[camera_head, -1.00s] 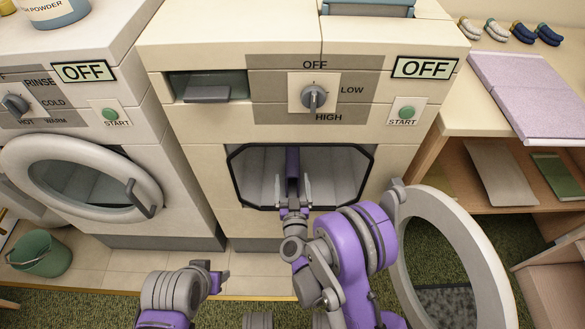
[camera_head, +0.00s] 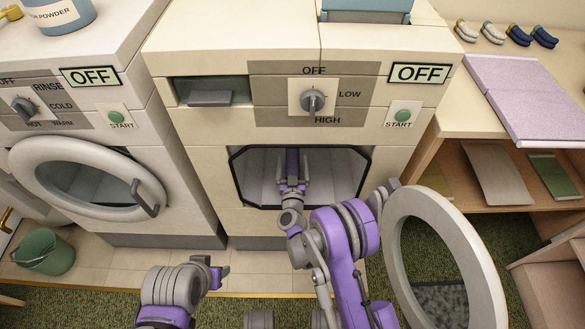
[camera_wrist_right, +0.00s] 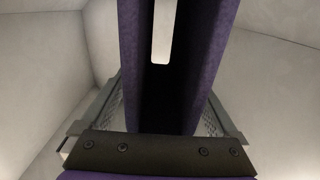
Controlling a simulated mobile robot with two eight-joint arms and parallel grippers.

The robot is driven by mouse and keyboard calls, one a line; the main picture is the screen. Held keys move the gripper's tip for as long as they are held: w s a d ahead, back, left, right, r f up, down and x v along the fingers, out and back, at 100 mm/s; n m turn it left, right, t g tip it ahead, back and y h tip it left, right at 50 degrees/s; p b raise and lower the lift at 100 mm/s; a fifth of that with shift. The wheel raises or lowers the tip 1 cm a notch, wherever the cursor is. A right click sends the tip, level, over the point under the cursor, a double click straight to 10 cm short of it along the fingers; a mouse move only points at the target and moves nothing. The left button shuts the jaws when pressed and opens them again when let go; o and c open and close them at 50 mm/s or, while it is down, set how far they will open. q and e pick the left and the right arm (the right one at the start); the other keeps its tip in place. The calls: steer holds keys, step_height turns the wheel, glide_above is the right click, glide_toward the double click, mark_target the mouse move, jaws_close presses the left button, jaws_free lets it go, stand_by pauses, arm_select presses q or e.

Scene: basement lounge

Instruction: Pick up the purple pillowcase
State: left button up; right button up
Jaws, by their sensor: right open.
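The purple pillowcase (camera_head: 292,158) stands on edge as a narrow upright strip inside the open drum of the middle machine (camera_head: 345,178). In the right wrist view the purple pillowcase (camera_wrist_right: 207,48) shows as two folded sides with a dark gap between them and a white strip at the top. My right gripper (camera_head: 292,184) reaches into the drum opening. Its jaws (camera_wrist_right: 162,105) are open, one finger on each side of the cloth. My left gripper (camera_head: 217,276) hangs low in front of the machines, and its jaws are not clear.
The machine's round door (camera_head: 468,250) is swung open to the right of my right arm. A washer with a closed round door (camera_head: 32,160) stands at the left, with a green bucket (camera_head: 45,252) below it. A shelf table (camera_head: 465,120) with folded lilac cloth (camera_head: 525,95) stands at the right.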

steer(key=shift+w, duration=0.45)
steer(key=shift+c, duration=0.3)
jaws_close()
steer(key=shift+r, duration=0.1)
